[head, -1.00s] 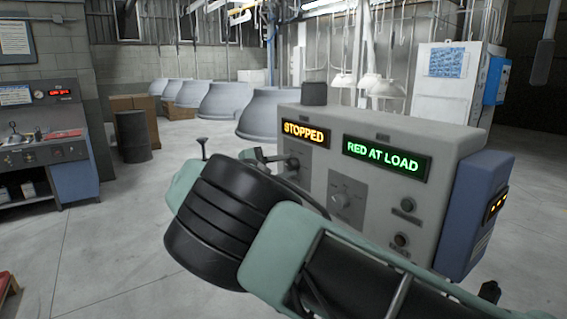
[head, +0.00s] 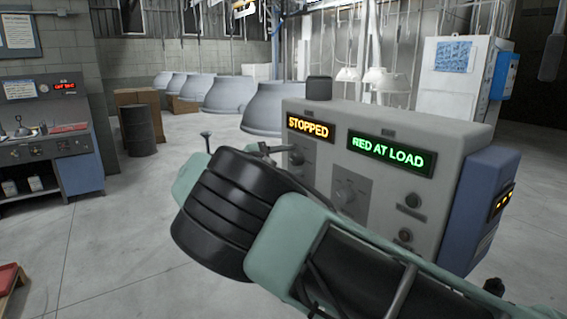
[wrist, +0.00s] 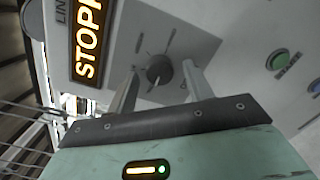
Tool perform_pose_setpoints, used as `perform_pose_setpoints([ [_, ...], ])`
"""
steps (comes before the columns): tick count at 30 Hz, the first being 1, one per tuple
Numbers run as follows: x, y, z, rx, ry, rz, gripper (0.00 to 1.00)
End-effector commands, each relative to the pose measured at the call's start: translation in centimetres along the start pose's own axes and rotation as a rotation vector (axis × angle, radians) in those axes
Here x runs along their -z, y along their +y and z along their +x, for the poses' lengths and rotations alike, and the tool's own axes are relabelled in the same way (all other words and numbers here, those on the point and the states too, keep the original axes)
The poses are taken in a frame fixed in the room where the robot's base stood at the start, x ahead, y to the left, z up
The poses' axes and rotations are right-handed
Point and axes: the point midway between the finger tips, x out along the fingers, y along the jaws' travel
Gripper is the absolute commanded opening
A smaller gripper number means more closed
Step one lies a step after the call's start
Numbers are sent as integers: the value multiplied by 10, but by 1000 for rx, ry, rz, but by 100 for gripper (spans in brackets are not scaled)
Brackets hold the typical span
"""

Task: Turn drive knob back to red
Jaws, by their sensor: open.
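The grey control box (head: 455,150) faces me, with an amber STOPPED display and a green RED AT LOAD display. A dark round knob (wrist: 158,70) sits on a grey plate beside the STOPPED display in the wrist view; in the head view this knob (head: 297,158) is partly hidden by my gripper. My gripper (wrist: 160,84) is open, its two fingers on either side of the knob in the picture. I cannot tell whether they touch it. In the head view my arm covers the box's lower left.
A black drum (head: 139,130) and another console (head: 50,125) stand left.

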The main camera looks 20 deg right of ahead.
Motion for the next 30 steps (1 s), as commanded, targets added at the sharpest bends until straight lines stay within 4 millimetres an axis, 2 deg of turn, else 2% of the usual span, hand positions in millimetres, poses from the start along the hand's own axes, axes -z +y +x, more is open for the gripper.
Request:
perform_pose_setpoints([
  [4, 2, -1, -9, -1, 3, 1, 52],
  [7, 3, -3, -25, -2, 5, 2, 52],
  [18, 4, -3, -110, -3, 5, 4, 52],
  [24, 2, -2, -146, -1, 3, 2, 52],
  [30, 1, 0, -164, -2, 1, 1, 52],
])
